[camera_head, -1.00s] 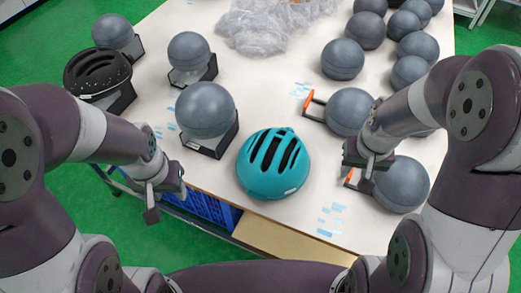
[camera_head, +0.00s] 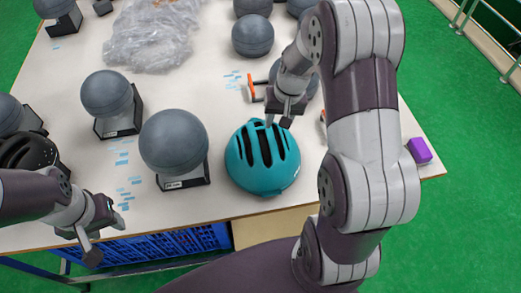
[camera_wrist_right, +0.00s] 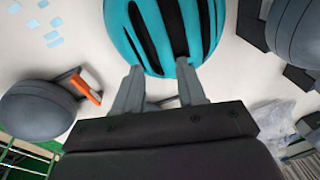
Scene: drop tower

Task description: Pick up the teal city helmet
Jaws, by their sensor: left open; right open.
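The teal helmet (camera_head: 262,160) with dark vents sits on the white table near its front edge, to the right of a grey ball on a black stand. My right gripper (camera_head: 281,121) is open at the helmet's far side, just above or beside its rim. In the right wrist view the helmet (camera_wrist_right: 165,30) fills the top middle, and the open fingers of the gripper (camera_wrist_right: 160,88) reach its near edge; I cannot tell whether they touch. My left gripper (camera_head: 104,232) is open and empty at the table's front edge, left of the helmet.
Grey balls on black stands (camera_head: 174,143) (camera_head: 107,93) stand left of the helmet. A black helmet (camera_head: 25,152) is at the far left. Crumpled clear plastic (camera_head: 150,35) lies at the back. A purple block (camera_head: 420,150) is at the right edge. An orange-handled piece (camera_head: 250,90) is beyond the helmet.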

